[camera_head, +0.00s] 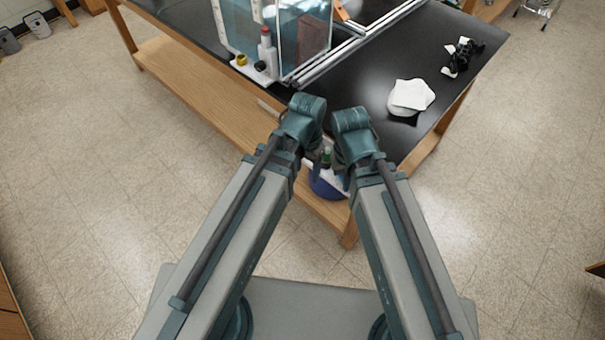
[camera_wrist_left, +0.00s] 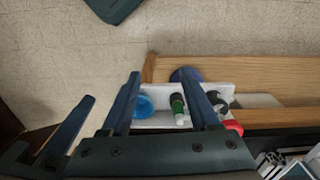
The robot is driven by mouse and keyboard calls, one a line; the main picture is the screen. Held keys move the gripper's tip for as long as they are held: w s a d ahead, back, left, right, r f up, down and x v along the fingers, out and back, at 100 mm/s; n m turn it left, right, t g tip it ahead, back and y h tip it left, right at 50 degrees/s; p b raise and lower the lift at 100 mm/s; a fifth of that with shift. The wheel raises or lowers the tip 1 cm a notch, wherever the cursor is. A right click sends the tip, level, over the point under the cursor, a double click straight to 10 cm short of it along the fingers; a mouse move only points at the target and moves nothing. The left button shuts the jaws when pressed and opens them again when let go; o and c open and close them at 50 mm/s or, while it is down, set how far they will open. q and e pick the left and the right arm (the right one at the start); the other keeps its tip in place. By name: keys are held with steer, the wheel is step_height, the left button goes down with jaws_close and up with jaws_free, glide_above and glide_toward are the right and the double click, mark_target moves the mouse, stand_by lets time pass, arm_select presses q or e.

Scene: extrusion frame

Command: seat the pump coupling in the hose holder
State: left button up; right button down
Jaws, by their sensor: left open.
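A white rack (camera_wrist_left: 222,95) sits at the wooden bench edge in the left wrist view. It carries a blue round part (camera_wrist_left: 143,106), a green-and-black capped part (camera_wrist_left: 178,106), a dark part and a red part. I cannot tell which is the pump coupling, nor surely which opening is the hose holder. My left gripper (camera_wrist_left: 160,80) is open, its fingers apart over the rack; nothing shows clasped between them. In the head view the rack is mostly hidden between my forearms, with a green top (camera_head: 326,156) showing. My right gripper (camera_head: 345,178) is mostly hidden by its own arm.
A dark blue rounded object (camera_head: 323,185) shows below the rack. A clear tank (camera_head: 300,35) stands on the black bench top (camera_head: 350,80), beside a white base with a red-topped bottle (camera_head: 267,45) and a yellow knob (camera_head: 241,60). White cloth (camera_head: 411,94) and black parts (camera_head: 463,54) lie right.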

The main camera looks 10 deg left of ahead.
arm_select(q)
steer(key=s+n, duration=0.1)
steer(key=s+a+n+y, duration=0.1)
steer(key=s, duration=0.1)
steer(key=shift+n, duration=0.3)
